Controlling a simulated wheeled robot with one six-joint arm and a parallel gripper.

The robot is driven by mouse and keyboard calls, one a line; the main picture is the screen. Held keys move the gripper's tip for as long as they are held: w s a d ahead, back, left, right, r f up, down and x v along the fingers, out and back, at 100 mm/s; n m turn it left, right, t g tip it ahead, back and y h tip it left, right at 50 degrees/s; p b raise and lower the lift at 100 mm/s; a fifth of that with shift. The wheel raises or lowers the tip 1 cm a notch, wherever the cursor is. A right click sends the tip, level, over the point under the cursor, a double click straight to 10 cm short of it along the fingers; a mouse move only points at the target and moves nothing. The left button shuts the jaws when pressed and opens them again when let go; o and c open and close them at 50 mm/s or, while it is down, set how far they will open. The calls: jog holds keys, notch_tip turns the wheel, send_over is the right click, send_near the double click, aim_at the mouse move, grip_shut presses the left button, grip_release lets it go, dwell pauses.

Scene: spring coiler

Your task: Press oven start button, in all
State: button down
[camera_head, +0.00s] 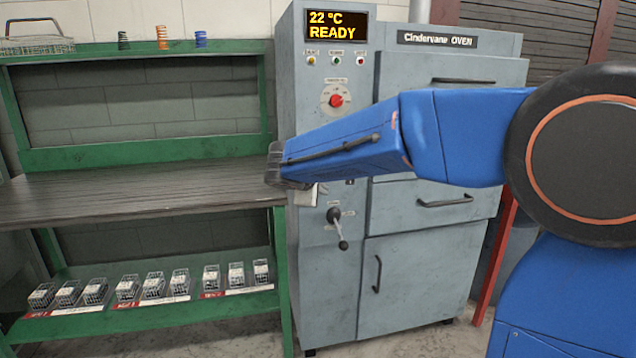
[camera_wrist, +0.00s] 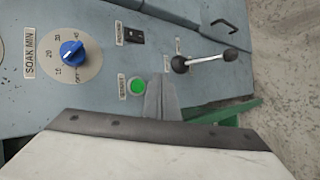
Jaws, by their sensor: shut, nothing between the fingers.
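The oven (camera_head: 437,70) is a grey-blue cabinet with a control column on its left, and its display (camera_head: 337,26) reads "22 °C READY". A round green button (camera_wrist: 137,86) with a small label shows in the wrist view; it is hidden behind my arm in the head view. My gripper (camera_wrist: 161,84) is shut and empty. Its fingertips appear just right of the green button in the wrist view; I cannot tell whether they touch the panel. In the head view only a pale part of my gripper (camera_head: 304,195) shows below the wrist.
A blue soak dial (camera_wrist: 71,52), a black switch (camera_wrist: 133,36) and a lever (camera_wrist: 205,59) surround the button. A red knob (camera_head: 337,101) sits higher on the panel. Left stands a green-framed bench (camera_head: 130,190) with several small wire baskets on its lower shelf.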

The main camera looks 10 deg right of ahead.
jog(key=shift+w, duration=2.1)
jog(key=shift+w, duration=0.15)
dwell(0.4)
jog(key=shift+w, duration=0.25)
jog(key=shift+w, duration=0.4)
dwell(0.8)
jog(key=shift+s, duration=0.8)
jog(key=shift+s, duration=0.15)
jog(key=s, duration=0.4)
jog(key=shift+s, duration=0.35)
